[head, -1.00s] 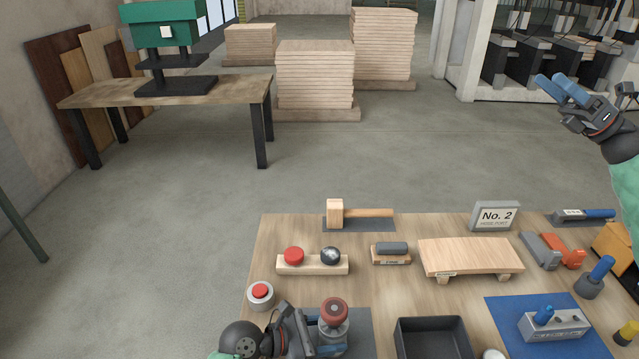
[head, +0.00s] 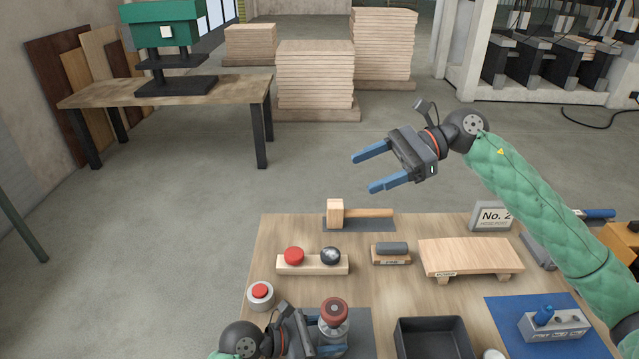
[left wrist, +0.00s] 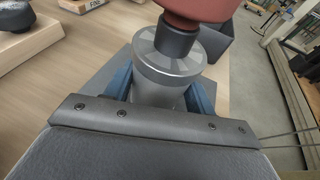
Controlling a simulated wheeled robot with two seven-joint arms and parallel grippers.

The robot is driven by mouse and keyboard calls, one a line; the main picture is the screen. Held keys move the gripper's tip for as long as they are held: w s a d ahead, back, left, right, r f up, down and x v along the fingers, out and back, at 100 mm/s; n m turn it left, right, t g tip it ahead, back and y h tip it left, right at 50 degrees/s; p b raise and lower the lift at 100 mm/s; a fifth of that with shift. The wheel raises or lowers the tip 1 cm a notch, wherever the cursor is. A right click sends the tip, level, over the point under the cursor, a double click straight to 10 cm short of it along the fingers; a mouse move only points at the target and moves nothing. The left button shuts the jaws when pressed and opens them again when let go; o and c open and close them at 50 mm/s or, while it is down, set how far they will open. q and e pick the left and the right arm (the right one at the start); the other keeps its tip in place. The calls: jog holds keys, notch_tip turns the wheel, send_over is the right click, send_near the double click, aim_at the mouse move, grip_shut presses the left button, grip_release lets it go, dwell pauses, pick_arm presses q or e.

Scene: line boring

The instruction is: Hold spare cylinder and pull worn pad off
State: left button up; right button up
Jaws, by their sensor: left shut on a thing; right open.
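The spare cylinder (head: 334,332) is a grey metal body standing on a dark mat at the table's front. The worn pad (head: 334,309) is a dull red disc-like piece on a dark neck at its top. My left gripper (head: 316,333) is shut around the cylinder's body. In the left wrist view the cylinder (left wrist: 167,75) stands between the blue fingers, and the red pad (left wrist: 197,8) is cut off by the top edge. My right gripper (head: 374,171) is open and empty, in the air behind the mallet, its blue fingers pointing left.
A mallet (head: 360,213), a small block (head: 391,253) and a wooden stand (head: 470,257) lie farther back.

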jog(key=s+a+f+n+g+h, duration=0.1)
jog(key=s+a+f+n+h, duration=0.3)
jog(key=s+a+f+h, duration=0.4)
jog(key=n+h, duration=0.3)
send_near(335, 307)
jog(key=shift+s+a+f+t, duration=0.15)
jog(key=shift+s+a+f, duration=0.15)
jog(key=shift+a, duration=0.15)
jog(key=shift+s+a+f+t, duration=0.15)
jog(key=shift+s+a+f, duration=0.15)
jog(key=shift+a, duration=0.15)
jog(key=shift+s+d+f+n+h, duration=0.1)
jog(key=shift+d+f+n+h, duration=0.1)
jog(key=shift+f+h, duration=0.15)
jog(key=shift+s+d+f+n+h, duration=0.15)
jog(key=shift+f+n+h, duration=0.1)
jog(key=shift+f, duration=0.15)
jog(key=shift+x, duration=3.9)
jog(key=shift+w+a, duration=0.15)
jog(key=c, duration=1.1)
jog(key=shift+c, duration=0.3)
jog(key=shift+r, duration=1.15)
jog(key=shift+r, duration=2.7)
